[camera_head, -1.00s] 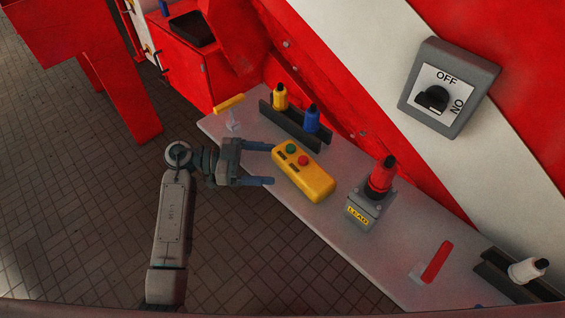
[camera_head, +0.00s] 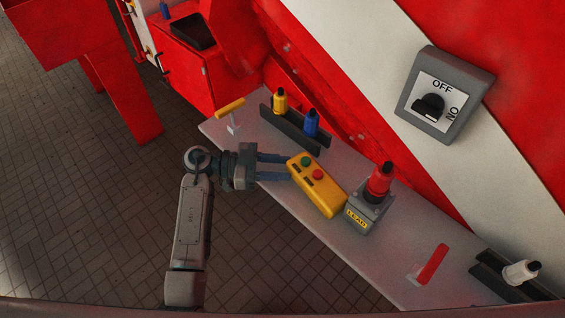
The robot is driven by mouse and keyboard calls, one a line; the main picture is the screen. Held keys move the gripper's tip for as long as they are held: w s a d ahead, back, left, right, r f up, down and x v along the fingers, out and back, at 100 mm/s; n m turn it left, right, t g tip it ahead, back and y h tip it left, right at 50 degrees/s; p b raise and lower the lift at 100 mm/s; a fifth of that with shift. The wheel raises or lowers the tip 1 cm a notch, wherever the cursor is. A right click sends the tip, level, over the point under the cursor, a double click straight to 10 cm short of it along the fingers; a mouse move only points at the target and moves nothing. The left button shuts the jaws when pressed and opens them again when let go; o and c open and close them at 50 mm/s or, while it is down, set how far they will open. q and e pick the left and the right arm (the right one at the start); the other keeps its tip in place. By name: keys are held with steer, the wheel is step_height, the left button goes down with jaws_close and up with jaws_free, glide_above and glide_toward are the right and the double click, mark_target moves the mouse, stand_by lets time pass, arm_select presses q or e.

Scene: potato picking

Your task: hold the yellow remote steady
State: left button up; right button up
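The yellow remote (camera_head: 322,196) lies on the grey shelf, tilted across the picture, with a green and a red button on its upper half. Its lower right end is close beside the grey box marked LEAD (camera_head: 359,219). My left gripper (camera_head: 289,168) is at the remote's upper left end. Its two dark fingers are partly closed with a gap between them, and nothing shows in that gap. The fingertips reach the remote's near edge; I cannot tell whether they touch it. My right gripper is not in view.
The grey shelf (camera_head: 280,213) also holds a yellow-handled lever (camera_head: 230,108), a rack with yellow (camera_head: 280,101) and blue (camera_head: 311,124) bottles, and a red lever (camera_head: 432,263). A red bottle (camera_head: 380,180) stands on the LEAD box. An OFF/ON switch (camera_head: 445,95) is on the wall.

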arm_select(q)
jaws_close()
steer(key=o, duration=1.2)
jaws_free()
steer(key=shift+c, duration=0.2)
